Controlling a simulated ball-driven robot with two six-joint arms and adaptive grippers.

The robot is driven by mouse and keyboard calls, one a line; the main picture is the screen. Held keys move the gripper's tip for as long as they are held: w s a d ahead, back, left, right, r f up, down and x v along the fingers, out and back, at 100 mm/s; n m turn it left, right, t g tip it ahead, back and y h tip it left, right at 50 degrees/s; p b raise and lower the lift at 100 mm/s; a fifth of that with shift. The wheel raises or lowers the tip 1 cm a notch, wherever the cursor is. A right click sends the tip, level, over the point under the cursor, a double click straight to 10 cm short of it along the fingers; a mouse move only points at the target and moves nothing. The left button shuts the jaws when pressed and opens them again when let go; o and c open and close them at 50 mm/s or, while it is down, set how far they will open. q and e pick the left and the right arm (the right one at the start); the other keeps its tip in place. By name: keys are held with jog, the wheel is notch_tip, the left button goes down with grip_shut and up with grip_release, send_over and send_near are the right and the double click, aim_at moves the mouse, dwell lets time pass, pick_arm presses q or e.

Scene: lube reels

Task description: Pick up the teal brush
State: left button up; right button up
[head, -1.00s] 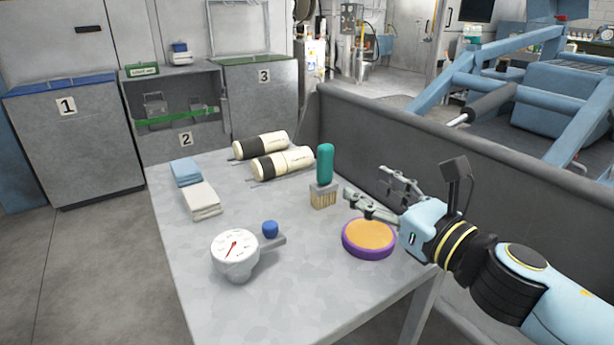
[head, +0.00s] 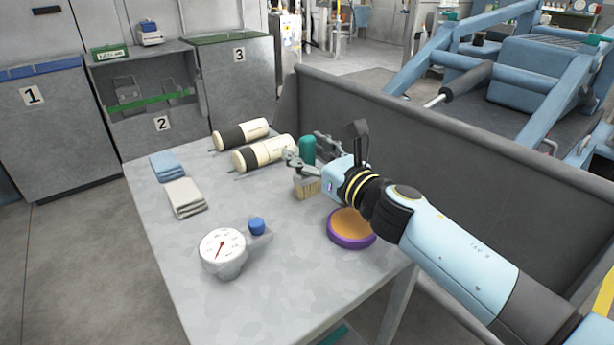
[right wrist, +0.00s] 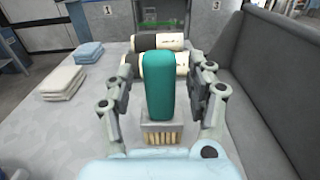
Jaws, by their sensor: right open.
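The teal brush (head: 307,151) stands upright on the grey table (head: 290,275), teal handle up and pale bristles down. My right gripper (head: 308,148) is at the brush with its fingers on either side of the handle. In the right wrist view the brush (right wrist: 160,88) stands between the two open fingers of the gripper (right wrist: 160,85), with a gap on each side. In the head view the gripper covers part of the handle. My left gripper is not in view.
Two cream-and-black cylinders (head: 262,153) lie behind the brush. Folded blue (head: 168,166) and beige cloths (head: 184,197) lie left; a dial gauge (head: 222,250) stands in front. A grey wall (head: 450,180) borders the right.

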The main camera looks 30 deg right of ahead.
aim_at(312, 135)
jog(key=c, duration=0.3)
grip_shut()
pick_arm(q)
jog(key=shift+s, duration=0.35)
pick_arm(e)
jog(key=shift+r+p, duration=0.35)
jog(key=shift+r, duration=0.15)
jog(key=r+p, duration=0.1)
jog(key=r, duration=0.1)
jog(key=d+r+p, duration=0.1)
jog(key=r+p, duration=0.1)
jog(key=shift+r+p, duration=0.15)
jog(key=shift+p, duration=0.15)
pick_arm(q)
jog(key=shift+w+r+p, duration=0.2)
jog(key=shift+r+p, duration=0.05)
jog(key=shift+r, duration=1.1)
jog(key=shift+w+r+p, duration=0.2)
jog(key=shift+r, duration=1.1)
pick_arm(e)
jog(key=w+d+r, duration=0.1)
jog(key=d+r, duration=0.4)
jog(key=d, duration=0.5)
jog(key=shift+w+d+r, duration=0.3)
jog(key=shift+r, duration=0.1)
